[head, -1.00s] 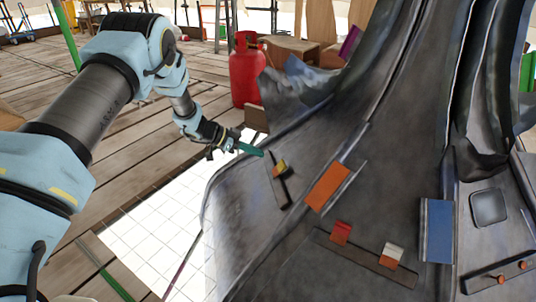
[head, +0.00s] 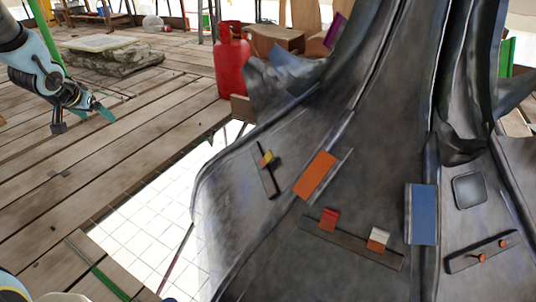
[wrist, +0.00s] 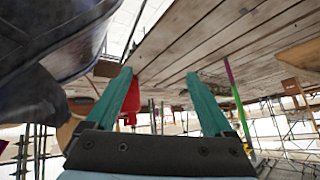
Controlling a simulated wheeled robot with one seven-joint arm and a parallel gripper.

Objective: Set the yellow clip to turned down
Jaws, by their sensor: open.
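The yellow clip (head: 267,158) is a small piece on a short dark bar (head: 266,178) on the left part of the grey spire (head: 370,150). A dark piece shows beside its yellow face; at this size I cannot tell which way it is turned. My gripper (head: 103,111) is at the upper left of the head view, well left of the clip and touching nothing. In the wrist view its two teal fingers are apart (wrist: 159,73) with nothing between them. The clip is not seen in the wrist view.
A red clip (head: 330,217) and a white-and-orange clip (head: 377,239) sit on a lower bar. Orange (head: 315,176) and blue (head: 422,214) plates are also on the spire. A red gas cylinder (head: 231,65) stands behind. The plank floor (head: 120,150) by my gripper is open.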

